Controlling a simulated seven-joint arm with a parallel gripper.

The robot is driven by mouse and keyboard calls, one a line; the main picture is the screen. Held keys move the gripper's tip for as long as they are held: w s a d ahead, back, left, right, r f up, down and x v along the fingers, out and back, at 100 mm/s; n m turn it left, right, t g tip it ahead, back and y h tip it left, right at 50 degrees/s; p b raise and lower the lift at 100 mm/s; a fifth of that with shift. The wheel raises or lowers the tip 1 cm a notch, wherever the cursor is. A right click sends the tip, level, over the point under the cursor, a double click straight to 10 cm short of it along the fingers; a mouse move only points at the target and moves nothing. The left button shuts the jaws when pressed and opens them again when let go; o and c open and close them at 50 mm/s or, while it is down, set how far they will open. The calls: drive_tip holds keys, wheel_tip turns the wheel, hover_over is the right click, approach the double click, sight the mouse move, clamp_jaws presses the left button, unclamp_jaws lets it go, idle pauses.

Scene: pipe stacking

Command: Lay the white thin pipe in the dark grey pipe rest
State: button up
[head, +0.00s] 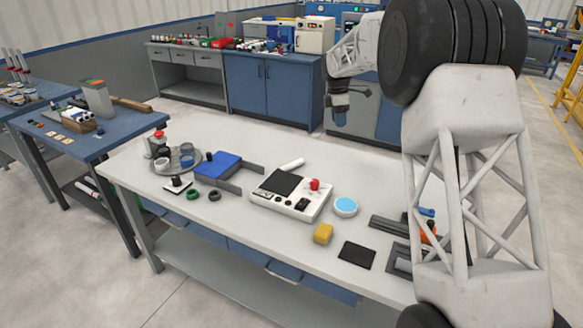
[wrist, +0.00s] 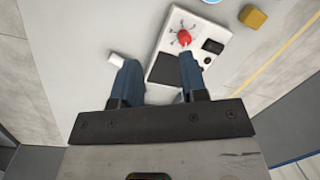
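The white thin pipe (head: 291,164) lies on the white table behind the control box. Its end also shows in the wrist view (wrist: 117,59), beside the tip of the left finger. My gripper (head: 340,117) hangs above the far side of the table, to the right of the pipe. In the wrist view my gripper (wrist: 160,72) has its two blue fingers spread, with nothing held between them. A dark grey slotted holder (head: 392,226), which may be the pipe rest, lies at the table's right, partly hidden by my arm.
A white control box (head: 290,196) with a red knob stands mid-table. A yellow block (head: 323,233), a blue-topped round dish (head: 345,207) and a black pad (head: 356,255) lie to its right. A blue box (head: 218,166) and a round tray (head: 179,158) stand left.

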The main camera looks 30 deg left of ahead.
drive_tip(key=w+a+f+n, duration=0.2)
drive_tip(key=a+f+n, duration=0.1)
drive_tip(key=a+f, duration=0.6)
drive_tip(key=n+h, duration=0.1)
drive_tip(key=n, duration=0.3)
hover_over(291, 163)
drive_tip(key=w+a, duration=0.1)
drive_tip(key=a, duration=0.1)
drive_tip(key=w+a+x, duration=0.1)
drive_tip(key=a+x, duration=0.1)
drive_tip(key=x, duration=0.6)
drive_tip(key=shift+s+f, duration=0.1)
drive_tip(key=shift+f, duration=0.25)
drive_tip(key=shift+d+f, duration=0.1)
drive_tip(key=shift+x, duration=1.2)
drive_tip(key=shift+s+d+f, duration=0.1)
drive_tip(key=shift+f, duration=0.05)
drive_tip(key=shift+x, duration=2.45)
drive_tip(key=shift+s, duration=0.1)
drive_tip(key=shift+c, duration=0.3)
